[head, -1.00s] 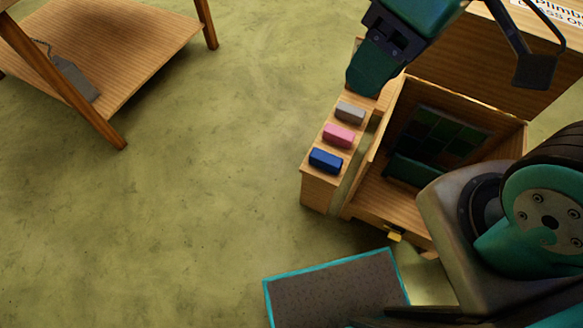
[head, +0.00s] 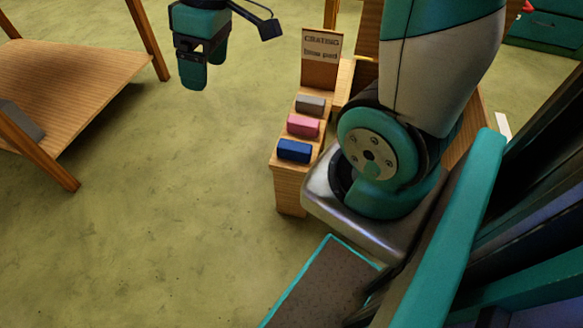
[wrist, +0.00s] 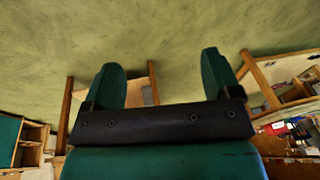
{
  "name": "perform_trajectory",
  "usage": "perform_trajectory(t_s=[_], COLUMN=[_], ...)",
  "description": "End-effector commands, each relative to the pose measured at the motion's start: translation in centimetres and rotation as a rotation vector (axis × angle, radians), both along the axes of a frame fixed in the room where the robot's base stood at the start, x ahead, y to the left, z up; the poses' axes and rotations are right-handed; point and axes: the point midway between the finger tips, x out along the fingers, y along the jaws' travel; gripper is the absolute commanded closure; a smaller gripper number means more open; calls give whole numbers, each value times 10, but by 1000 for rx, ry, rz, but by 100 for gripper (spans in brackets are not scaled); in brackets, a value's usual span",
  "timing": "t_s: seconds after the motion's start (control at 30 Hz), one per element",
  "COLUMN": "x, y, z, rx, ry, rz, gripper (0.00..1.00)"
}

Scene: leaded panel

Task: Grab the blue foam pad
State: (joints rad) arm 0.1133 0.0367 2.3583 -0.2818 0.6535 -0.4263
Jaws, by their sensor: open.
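The blue foam pad (head: 294,151) lies at the near end of a narrow wooden stand, in a row with a pink pad (head: 303,125) and a grey pad (head: 311,104) behind it. My gripper (head: 193,84) hangs over the floor to the left of and beyond the row, apart from the pads. In the wrist view its two green fingers (wrist: 163,82) are spread with nothing between them. No pad can be made out in the wrist view.
A sign reading "CRATING foam pad" (head: 320,58) stands at the far end of the stand (head: 289,190). My arm covers the wooden crate area right of it. A low wooden table (head: 75,75) is at the left. Open floor (head: 170,220) lies between.

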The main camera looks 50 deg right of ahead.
Motion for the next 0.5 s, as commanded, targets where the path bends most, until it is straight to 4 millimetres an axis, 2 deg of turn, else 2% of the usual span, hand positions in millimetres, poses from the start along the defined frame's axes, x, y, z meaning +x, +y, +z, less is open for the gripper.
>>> perform_trajectory(t_s=[0.03, 0.1, 0.2, 0.3, 0.4, 0.5], x=[13, 27, 38, 39, 34, 27], y=[-26, -63, -118, -169, -211, -240], z=[-56, -100, -163, -220, -265, -296], rx=[-22, -55, -102, -142, -172, -192], ry=[9, 12, 28, 50, 72, 90], rz=[-28, -48, -72, -90, -98, -103], gripper=[17, 17, 17, 17, 17, 17])
